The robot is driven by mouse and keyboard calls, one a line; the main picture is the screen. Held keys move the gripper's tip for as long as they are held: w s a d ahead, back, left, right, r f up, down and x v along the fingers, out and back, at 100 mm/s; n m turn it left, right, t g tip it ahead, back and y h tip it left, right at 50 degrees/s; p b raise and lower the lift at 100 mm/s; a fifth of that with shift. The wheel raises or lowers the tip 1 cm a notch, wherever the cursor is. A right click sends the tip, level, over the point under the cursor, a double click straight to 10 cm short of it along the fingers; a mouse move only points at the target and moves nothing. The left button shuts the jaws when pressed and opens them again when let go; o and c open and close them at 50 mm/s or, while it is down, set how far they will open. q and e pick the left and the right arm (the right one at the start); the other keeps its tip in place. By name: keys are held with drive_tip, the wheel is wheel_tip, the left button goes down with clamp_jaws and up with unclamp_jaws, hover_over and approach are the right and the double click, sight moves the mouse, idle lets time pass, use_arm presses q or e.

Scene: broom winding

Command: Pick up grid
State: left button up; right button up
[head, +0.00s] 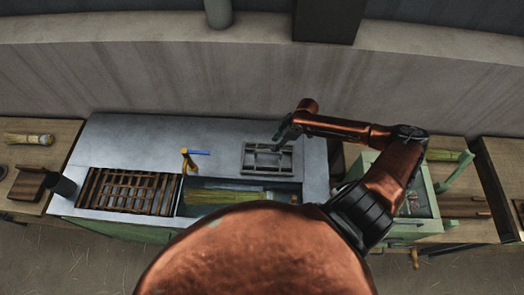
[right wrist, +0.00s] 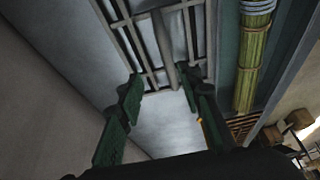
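A grey metal grid (head: 251,158) lies on the metal counter, right of the middle in the head view. In the right wrist view the grid (right wrist: 136,42) fills the upper middle, with a round bar (right wrist: 163,48) along it. My right gripper (head: 279,136) is over the grid's back edge in the head view. In the right wrist view its two green fingers (right wrist: 162,84) are spread, with the near end of the bar between them. Nothing is clasped; whether a finger touches the grid is unclear. My left gripper is not in view.
A brown slatted rack (head: 127,191) covers an opening at the counter's left. A trough with straw bundles (head: 228,197) lies in front of the grid. A blue-and-orange tool (head: 190,158) stands behind the trough. The wall is close behind; a green bin (head: 422,190) stands right.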

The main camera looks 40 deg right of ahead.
sight(269, 151)
drive_tip(key=a+f, duration=0.1)
drive_tip(key=f+p, duration=0.1)
drive_tip(key=a+f, duration=0.1)
drive_tip(key=shift+w+a+f, duration=0.3)
drive_tip(key=shift+a, duration=0.05)
drive_tip(key=shift+p+x, duration=0.35)
drive_tip(key=shift+x, duration=0.85)
drive_tip(key=shift+f, duration=0.5)
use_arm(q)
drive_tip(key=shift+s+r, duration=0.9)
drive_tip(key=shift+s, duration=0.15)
